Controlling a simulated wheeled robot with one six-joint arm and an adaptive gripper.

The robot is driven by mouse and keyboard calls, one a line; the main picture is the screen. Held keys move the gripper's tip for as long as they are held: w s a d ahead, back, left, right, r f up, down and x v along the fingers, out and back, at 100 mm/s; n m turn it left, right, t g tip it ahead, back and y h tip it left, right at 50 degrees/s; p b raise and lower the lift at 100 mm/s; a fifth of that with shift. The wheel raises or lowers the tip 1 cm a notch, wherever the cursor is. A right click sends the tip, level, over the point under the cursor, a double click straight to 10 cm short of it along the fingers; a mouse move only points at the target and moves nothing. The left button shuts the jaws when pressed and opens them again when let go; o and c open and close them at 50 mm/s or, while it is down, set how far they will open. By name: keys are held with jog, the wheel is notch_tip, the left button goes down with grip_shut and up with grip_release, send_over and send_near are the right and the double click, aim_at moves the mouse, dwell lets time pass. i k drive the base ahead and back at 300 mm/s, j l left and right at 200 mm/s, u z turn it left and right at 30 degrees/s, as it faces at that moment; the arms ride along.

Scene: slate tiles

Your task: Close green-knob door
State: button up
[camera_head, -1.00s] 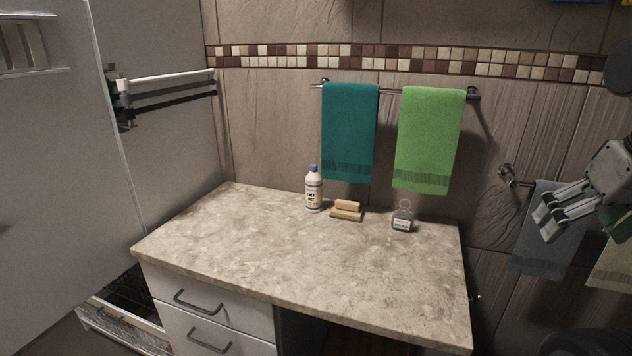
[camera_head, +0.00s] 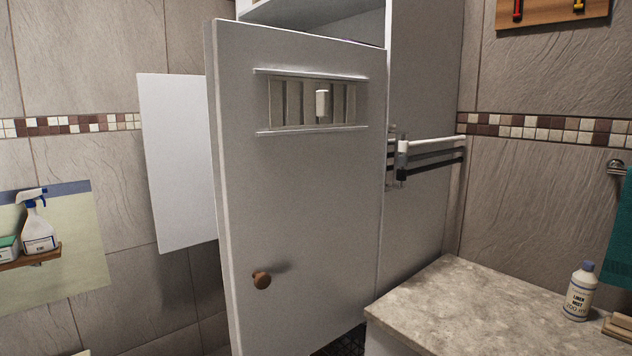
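A tall grey-white cabinet door (camera_head: 315,200) stands swung open in the middle of the view. It has a slatted window near its top and a brown, wooden-looking knob (camera_head: 261,280) low on its left side. A second plain white panel (camera_head: 180,160) shows to the left behind it; I see no knob on it and cannot tell what it belongs to. No green knob shows. My gripper is out of view.
A stone-topped counter (camera_head: 480,310) stands at lower right, close to the door, with a white bottle (camera_head: 580,292) on it. A spray bottle (camera_head: 38,228) stands on a small wall shelf (camera_head: 32,258) at left. A rail (camera_head: 430,147) is on the cabinet's side.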

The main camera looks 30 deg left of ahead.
aim_at(172, 108)
jog(key=j, duration=2.15)
jog(key=k+j, duration=0.1)
jog(key=j, duration=0.35)
jog(key=k+j, duration=0.1)
jog(key=j, duration=0.3)
jog(key=k+j, duration=0.1)
jog(key=j, duration=0.35)
jog(key=k+j, duration=0.15)
jog(key=j, duration=0.2)
jog(key=k+j, duration=0.2)
jog(key=j, duration=0.15)
jog(key=u, duration=1.25)
